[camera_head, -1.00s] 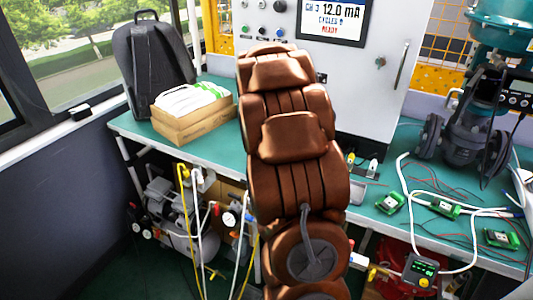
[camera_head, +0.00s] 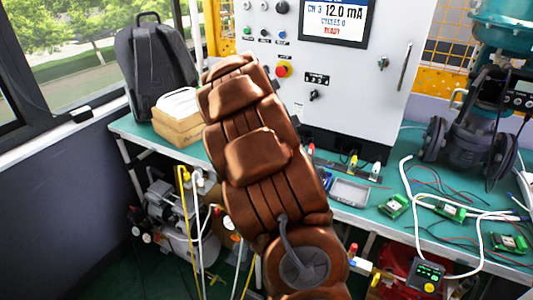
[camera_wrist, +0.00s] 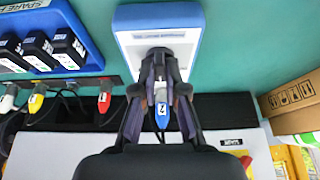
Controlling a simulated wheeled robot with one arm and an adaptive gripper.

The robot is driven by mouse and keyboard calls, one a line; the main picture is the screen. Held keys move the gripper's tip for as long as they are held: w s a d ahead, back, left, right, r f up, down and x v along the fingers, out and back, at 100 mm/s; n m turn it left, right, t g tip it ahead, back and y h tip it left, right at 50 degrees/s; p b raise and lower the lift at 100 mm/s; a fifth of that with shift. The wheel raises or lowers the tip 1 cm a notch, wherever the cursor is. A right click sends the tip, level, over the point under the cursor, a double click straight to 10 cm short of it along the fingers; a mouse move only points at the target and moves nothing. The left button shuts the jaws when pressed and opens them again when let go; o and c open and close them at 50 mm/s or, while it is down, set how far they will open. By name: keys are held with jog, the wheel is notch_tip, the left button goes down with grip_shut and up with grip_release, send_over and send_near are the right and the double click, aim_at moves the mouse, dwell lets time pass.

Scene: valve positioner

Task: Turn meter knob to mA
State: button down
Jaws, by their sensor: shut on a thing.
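The meter (camera_wrist: 190,45), a white face in a blue frame, lies on the green bench at the top middle of the wrist view. My gripper (camera_wrist: 160,58) reaches over its lower part, with both fingers drawn together at the tips. They are shut on the meter knob, which is mostly hidden between them, so its pointer and setting cannot be read. A blue plug (camera_wrist: 162,112) shows between the fingers, nearer the camera. In the head view my arm hides the meter and my gripper. The cabinet display (camera_head: 335,20) reads 12.0 mA.
A blue tray with black boxes (camera_wrist: 40,45) is beside the meter, with white, yellow and red plugs (camera_wrist: 104,98) near it. A cardboard box (camera_wrist: 290,97) is opposite. The cabinet (camera_head: 375,105) stands behind; green circuit boards (camera_head: 395,206) and wires lie at right.

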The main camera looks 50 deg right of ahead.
jog(key=c, duration=1.2)
grip_release()
jog(key=shift+v, duration=6)
jog(key=s+a+r+n+y+p, duration=0.1)
jog(key=s+a+n+p, duration=0.2)
jog(key=s+a, duration=0.5)
jog(key=s+a+r+n+y+p, duration=0.2)
jog(key=s+a+n, duration=0.2)
jog(key=a, duration=0.9)
jog(key=s+a+n+g+p, duration=0.1)
jog(key=s+a+n, duration=0.1)
jog(key=s+a, duration=0.2)
jog(key=s+a+f+n+g+p, duration=0.1)
jog(key=s+a+n, duration=0.2)
jog(key=s, duration=0.4)
jog(key=s+a+f+n+g+y+p, duration=0.1)
jog(key=s+a+n+p, duration=0.1)
jog(key=s+a, duration=0.3)
jog(key=shift+s+f+n, duration=0.1)
jog(key=shift+s+n, duration=0.2)
jog(key=shift+s, duration=0.2)
